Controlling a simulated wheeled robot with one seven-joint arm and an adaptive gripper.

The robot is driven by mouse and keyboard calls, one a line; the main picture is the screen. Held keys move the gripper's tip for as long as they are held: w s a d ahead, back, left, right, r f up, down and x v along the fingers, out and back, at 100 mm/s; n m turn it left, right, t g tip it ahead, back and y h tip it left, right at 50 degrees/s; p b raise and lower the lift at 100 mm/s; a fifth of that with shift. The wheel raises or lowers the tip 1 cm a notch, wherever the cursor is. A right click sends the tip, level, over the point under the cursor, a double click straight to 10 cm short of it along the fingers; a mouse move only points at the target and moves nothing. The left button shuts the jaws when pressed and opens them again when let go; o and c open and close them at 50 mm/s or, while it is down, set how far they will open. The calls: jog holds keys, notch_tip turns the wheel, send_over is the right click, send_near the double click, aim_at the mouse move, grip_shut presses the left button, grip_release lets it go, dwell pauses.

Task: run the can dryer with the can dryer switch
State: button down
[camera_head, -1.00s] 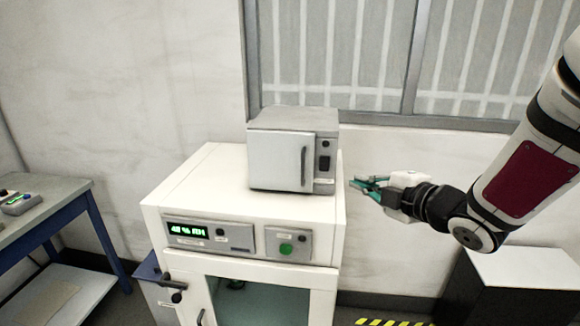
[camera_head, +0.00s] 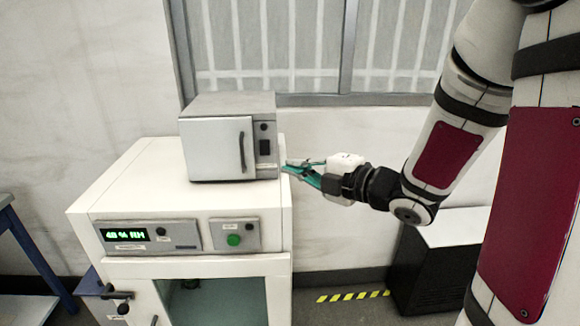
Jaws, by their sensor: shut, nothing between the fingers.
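A small grey box with a pale door and a dark upright handle, which looks like the can dryer (camera_head: 214,150), stands on top of a white cabinet. Its narrow right-hand panel carries a dark rocker, which looks like the can dryer switch (camera_head: 265,147), with a small round knob above it. My gripper (camera_head: 289,168) has teal fingers and is shut and empty. It points left, just right of the box's lower right edge, below the switch's height in the picture. Whether the fingertips touch the box or cabinet I cannot tell.
The white cabinet (camera_head: 130,185) has a lit humidity display (camera_head: 127,235) and a green button (camera_head: 233,240) on its front, above a glass door. A dark, white-topped unit (camera_head: 450,228) stands at the right. A blue-legged table (camera_head: 30,250) is at the left edge.

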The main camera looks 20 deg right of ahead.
aim_at(265, 148)
jog(key=shift+w+d+b+x, duration=0.2)
jog(key=shift+d+b+x, duration=0.2)
jog(key=shift+x, duration=1.6)
jog(key=shift+w+d+b+x, duration=0.2)
jog(key=shift+d+b+x, duration=0.2)
jog(key=shift+x, duration=1.6)
jog(key=shift+w+d+b+x, duration=0.3)
jog(key=shift+d+x, duration=0.15)
jog(key=shift+x, duration=1.5)
jog(key=shift+f, duration=0.2)
